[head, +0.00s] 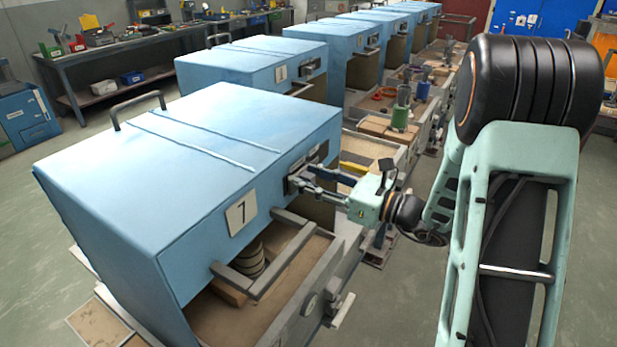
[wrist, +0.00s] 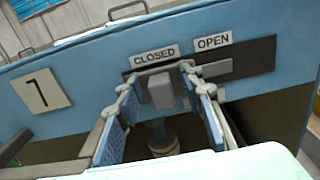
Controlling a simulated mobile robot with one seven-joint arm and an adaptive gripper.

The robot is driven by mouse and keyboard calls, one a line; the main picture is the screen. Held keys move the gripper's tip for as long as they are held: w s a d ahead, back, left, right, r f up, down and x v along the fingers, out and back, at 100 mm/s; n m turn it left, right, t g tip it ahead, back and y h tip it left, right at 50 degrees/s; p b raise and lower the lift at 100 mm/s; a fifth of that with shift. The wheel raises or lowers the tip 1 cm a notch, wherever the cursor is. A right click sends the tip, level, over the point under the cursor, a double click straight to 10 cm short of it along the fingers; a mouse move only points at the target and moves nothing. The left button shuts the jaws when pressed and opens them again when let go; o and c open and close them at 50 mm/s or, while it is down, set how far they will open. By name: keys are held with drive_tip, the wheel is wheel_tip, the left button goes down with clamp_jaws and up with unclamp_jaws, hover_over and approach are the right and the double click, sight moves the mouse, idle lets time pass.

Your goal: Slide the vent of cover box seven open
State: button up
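Cover box seven (head: 190,150) is the nearest blue box in the head view, with a number plate "7" (head: 241,212); the plate also shows in the wrist view (wrist: 41,91). Its vent is a dark slot (wrist: 255,58) with a grey block-shaped knob (wrist: 161,91) under the CLOSED label (wrist: 154,56). The OPEN label (wrist: 212,41) is to the right, above a light grey plate (wrist: 217,68). My gripper (head: 297,182) is at the box's front. Its fingers are open, one on each side of the knob; the right finger looks closer. Contact cannot be told.
A grey rail frame (head: 262,262) projects from the box's front below my gripper. More blue boxes (head: 262,62) stand in a row behind. A green cylinder (head: 400,117) stands on the bench beyond. Open floor (head: 405,300) lies to the right of the bench.

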sight(313, 158)
clamp_jaws()
drive_tip(key=w+d, duration=0.2)
drive_tip(key=w, duration=0.1)
drive_tip(key=w+d, duration=0.1)
drive_tip(key=w, duration=0.1)
drive_tip(key=shift+w+d, duration=0.15)
drive_tip(key=shift+d, duration=0.1)
drive_tip(key=shift+w+d, duration=0.35)
drive_tip(key=shift+w, duration=0.1)
drive_tip(key=shift+r, duration=0.1)
unclamp_jaws()
drive_tip(key=shift+w, duration=0.1)
